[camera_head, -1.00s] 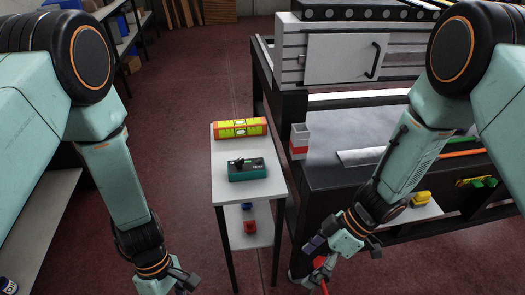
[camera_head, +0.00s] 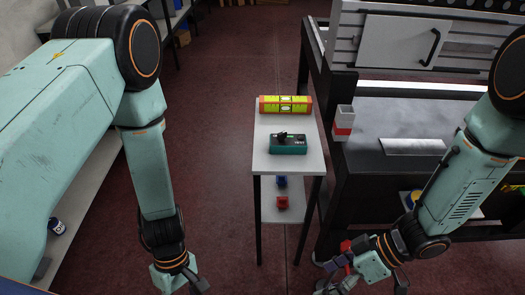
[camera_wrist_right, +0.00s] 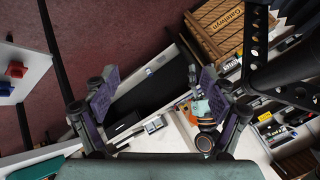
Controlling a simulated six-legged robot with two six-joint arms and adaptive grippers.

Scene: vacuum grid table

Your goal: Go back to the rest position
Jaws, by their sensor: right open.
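My left gripper (camera_head: 180,282) is at the bottom edge of the head view, partly cut off. Its jaws are too hidden to read. My right gripper (camera_head: 362,282) is low in the head view, to the right of the small white table and in front of the black-framed bench. In the right wrist view my right gripper (camera_wrist_right: 157,88) has its two purple-padded fingers wide apart, with nothing held between them.
A small white table (camera_head: 265,168) carries a yellow-orange level (camera_head: 286,104) and a green-black device (camera_head: 288,144). Red and blue items sit on its lower shelf. The black-topped bench (camera_head: 375,170) stands right, close to my right arm. Red floor (camera_head: 220,150) is open left of the table.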

